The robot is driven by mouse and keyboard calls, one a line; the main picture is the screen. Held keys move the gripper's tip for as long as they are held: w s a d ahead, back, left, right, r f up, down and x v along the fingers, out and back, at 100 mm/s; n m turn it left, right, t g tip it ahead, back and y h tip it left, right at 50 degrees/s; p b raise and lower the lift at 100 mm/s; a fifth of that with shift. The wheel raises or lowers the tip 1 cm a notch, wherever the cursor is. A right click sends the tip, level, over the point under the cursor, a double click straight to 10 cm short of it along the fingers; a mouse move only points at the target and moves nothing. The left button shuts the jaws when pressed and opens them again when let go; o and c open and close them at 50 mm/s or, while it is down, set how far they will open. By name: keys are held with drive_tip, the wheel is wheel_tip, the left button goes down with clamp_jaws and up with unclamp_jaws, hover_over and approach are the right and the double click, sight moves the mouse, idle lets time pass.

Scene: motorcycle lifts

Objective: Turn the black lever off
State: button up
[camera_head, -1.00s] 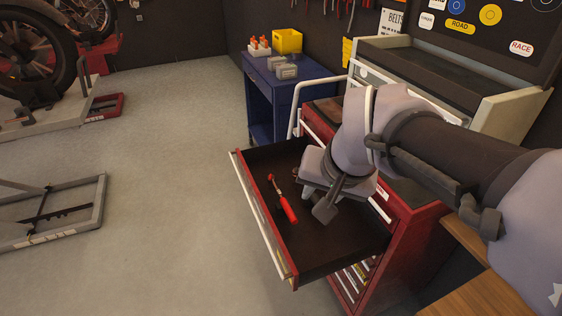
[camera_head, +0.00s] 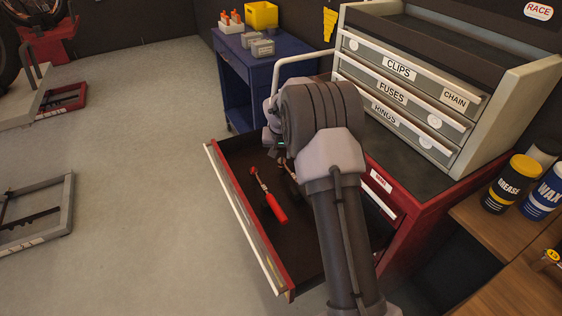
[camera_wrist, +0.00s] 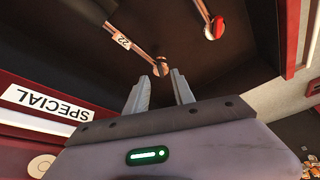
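I cannot make out a black lever for sure in either view. My gripper (camera_wrist: 160,84) is open in the wrist view, its two grey fingers apart. It points into the open dark drawer (camera_head: 312,262). The round end of a metal tool with a dark handle and a "22" tag (camera_wrist: 121,41) shows just beyond the fingertips; I see no grip on it. A red-handled tool (camera_head: 269,203) lies in the drawer, left of my gripper. In the head view my arm hides most of the gripper and part of the drawer.
A red cabinet (camera_head: 415,205) carries a grey case (camera_head: 408,98) with labelled drawers. A blue cart (camera_head: 232,82) with a yellow bin (camera_head: 261,15) stands behind. Grease (camera_head: 511,184) and wax (camera_head: 545,195) cans stand on the wooden bench at right. The floor at left has free room.

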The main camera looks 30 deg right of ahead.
sight(282, 159)
drive_tip(key=shift+b+x, duration=0.35)
drive_tip(key=shift+x, duration=1.45)
drive_tip(key=shift+w+r, duration=0.1)
drive_tip(key=shift+c, duration=0.4)
clamp_jaws()
